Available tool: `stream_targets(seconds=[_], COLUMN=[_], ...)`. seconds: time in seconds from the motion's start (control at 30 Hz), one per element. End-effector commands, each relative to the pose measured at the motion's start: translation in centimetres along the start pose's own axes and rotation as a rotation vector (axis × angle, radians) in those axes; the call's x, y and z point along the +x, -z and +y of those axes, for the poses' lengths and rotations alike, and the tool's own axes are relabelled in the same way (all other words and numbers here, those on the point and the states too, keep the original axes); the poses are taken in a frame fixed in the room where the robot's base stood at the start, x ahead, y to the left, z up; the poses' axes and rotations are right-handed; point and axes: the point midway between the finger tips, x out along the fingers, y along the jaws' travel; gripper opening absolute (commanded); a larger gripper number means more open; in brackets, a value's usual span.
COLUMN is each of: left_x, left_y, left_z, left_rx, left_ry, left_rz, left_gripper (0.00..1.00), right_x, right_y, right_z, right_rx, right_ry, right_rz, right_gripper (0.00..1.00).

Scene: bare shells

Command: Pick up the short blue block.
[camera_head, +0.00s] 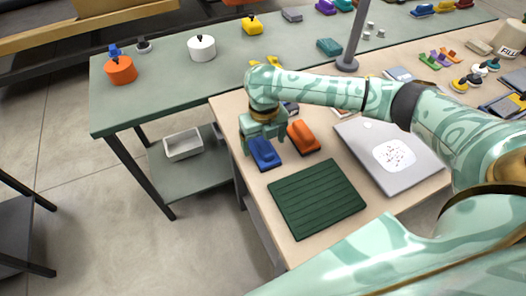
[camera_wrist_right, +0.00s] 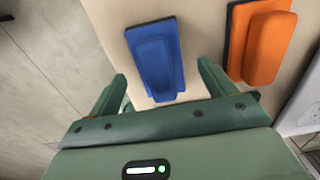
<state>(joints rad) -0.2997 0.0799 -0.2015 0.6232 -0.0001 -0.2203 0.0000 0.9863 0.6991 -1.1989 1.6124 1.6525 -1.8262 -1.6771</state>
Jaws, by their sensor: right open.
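A short blue block (camera_head: 264,153) lies on the wooden table near its left edge, and it also shows in the right wrist view (camera_wrist_right: 157,58). My right gripper (camera_head: 264,137) is just behind the blue block in the head view. In the right wrist view its two fingers (camera_wrist_right: 161,78) stand apart, with the near end of the blue block showing between them. The jaws are open, and nothing is held. My left gripper is not in view.
An orange block (camera_head: 303,138) lies close to the right of the blue one. A green table (camera_head: 150,92) with pots stands behind.

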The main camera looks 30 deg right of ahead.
Motion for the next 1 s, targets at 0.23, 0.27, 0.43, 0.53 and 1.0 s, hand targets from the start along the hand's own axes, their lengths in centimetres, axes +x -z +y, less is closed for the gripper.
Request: stream_targets(seconds=[0.23,0.27,0.43,0.53,1.0], left_x=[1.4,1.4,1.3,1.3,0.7], left_y=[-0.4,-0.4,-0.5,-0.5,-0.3], left_z=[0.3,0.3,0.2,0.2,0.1], left_rx=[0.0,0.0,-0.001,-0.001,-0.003], left_ry=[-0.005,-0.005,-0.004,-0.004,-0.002], left_rz=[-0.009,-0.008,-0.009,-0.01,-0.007], left_gripper=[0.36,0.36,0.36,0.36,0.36], right_x=[3.1,3.0,2.9,2.9,1.7], right_y=[0.0,0.0,0.0,0.0,-0.1], right_z=[0.0,0.0,0.0,0.0,0.0], right_rx=[0.0,0.0,0.0,0.0,0.001], right_ry=[0.001,0.001,0.001,0.001,0.0], right_rz=[0.0,0.0,-0.001,-0.001,-0.003], right_gripper=[0.84,0.84,0.67,0.39,0.33])
